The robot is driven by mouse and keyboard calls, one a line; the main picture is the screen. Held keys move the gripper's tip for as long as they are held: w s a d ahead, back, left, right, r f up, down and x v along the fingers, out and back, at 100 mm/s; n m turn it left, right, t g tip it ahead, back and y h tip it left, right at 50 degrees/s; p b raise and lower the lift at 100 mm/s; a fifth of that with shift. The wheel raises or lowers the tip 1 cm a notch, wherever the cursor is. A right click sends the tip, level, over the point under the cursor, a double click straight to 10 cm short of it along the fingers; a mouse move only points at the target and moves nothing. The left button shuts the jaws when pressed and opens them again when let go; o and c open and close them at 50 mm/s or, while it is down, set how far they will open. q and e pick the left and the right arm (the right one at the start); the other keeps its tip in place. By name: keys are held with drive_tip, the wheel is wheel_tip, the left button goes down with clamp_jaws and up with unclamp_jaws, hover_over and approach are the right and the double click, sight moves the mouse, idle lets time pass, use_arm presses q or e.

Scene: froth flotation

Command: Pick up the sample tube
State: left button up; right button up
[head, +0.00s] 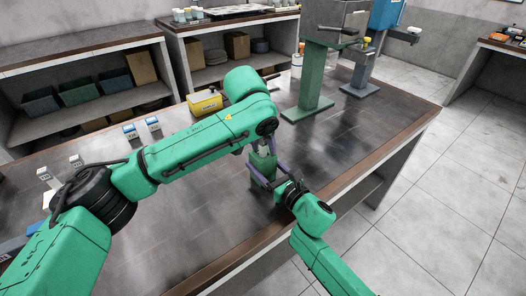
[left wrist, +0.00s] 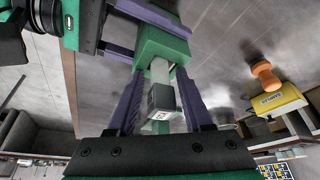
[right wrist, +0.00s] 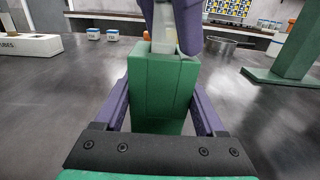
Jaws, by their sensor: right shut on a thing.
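The sample tube (left wrist: 160,72), pale and translucent with a dark labelled cap (left wrist: 162,103), stands in a green block (left wrist: 165,45). In the right wrist view the tube (right wrist: 163,32) rises from the top of the block (right wrist: 163,90). My right gripper (right wrist: 163,112) is shut on the green block from its sides. My left gripper (left wrist: 160,95) is open, its purple fingers on either side of the tube and cap, with gaps showing beside the cap. In the head view the block (head: 262,165) is over the table's middle, and my left arm partly hides the tube.
On the dark table (head: 200,215) are a yellow box (head: 205,102), a green stand (head: 310,75) and small blue-white boxes (head: 130,131). A white labelled box (right wrist: 28,45) shows at left in the right wrist view. Shelves (head: 70,95) stand behind. The front table area is clear.

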use_arm(q)
drive_tip(key=shift+f, duration=0.1)
clamp_jaws()
wheel_tip(320, 180, up, 10)
drive_tip(key=shift+r, duration=0.1)
use_arm(e)
drive_tip(key=o, duration=1.4)
